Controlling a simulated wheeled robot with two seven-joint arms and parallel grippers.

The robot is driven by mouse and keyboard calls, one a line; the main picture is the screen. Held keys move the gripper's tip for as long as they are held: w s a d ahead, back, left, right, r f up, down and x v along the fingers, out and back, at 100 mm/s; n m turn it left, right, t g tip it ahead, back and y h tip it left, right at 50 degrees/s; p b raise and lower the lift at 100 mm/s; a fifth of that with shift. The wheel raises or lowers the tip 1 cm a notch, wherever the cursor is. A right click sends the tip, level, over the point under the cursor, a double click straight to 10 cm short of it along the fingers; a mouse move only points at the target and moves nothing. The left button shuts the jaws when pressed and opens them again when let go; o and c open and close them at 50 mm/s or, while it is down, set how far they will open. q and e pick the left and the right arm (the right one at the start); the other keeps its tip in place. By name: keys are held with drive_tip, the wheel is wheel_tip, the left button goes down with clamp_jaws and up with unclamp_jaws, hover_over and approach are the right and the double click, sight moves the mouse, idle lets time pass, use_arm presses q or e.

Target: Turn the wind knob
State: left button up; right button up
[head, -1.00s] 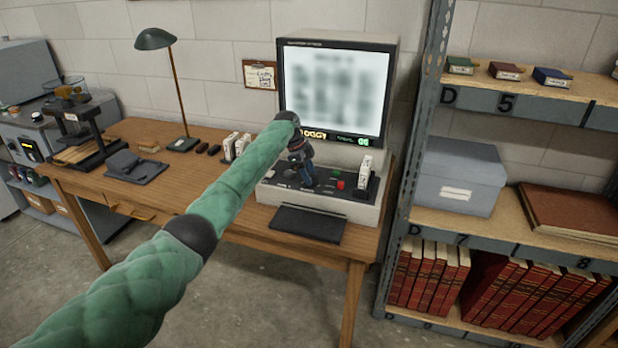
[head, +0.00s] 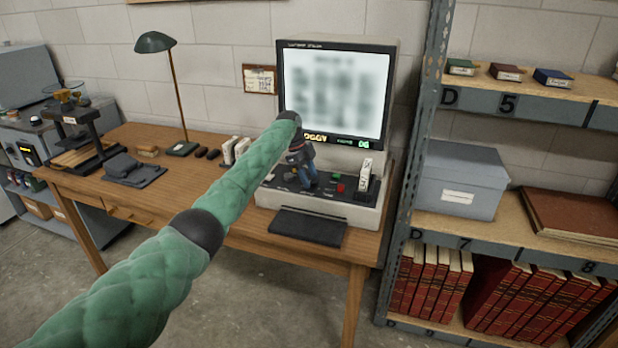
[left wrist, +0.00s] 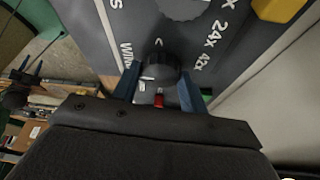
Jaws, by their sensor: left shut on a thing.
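The microfilm reader (head: 333,95) stands on the wooden desk, its screen lit and blurred. Its dark control panel (head: 337,190) is below the screen. My left gripper (head: 304,168) reaches down to this panel. In the left wrist view, the dark wind knob (left wrist: 158,70) sits between the two blue fingers of my left gripper (left wrist: 158,86), beside the printed word WIND. The fingers are shut on the knob, which has a pale mark on it. A larger dial (left wrist: 184,8) with magnification marks is just beyond. My right gripper is not in view.
A red button (head: 340,187) and a small white box (head: 364,174) are on the panel's right. A dark tray (head: 308,227) lies in front. A metal shelf upright (head: 418,150) stands close on the right. A lamp (head: 156,42) stands left.

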sight(302, 184)
use_arm(q)
drive_tip(key=o, duration=1)
drive_tip(key=shift+a+r, duration=0.1)
drive_tip(key=shift+r, duration=0.05)
drive_tip(key=b+v, duration=0.1)
drive_tip(key=v, duration=0.6)
drive_tip(key=shift+r+b, duration=0.2)
drive_tip(key=shift+b, duration=0.1)
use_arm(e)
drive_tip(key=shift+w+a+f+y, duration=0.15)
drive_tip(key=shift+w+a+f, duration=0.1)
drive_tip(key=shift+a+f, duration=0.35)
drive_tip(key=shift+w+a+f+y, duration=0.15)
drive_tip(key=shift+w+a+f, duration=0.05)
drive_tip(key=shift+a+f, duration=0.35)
use_arm(q)
drive_tip(key=shift+w+a, duration=0.1)
drive_tip(key=shift+w, duration=0.05)
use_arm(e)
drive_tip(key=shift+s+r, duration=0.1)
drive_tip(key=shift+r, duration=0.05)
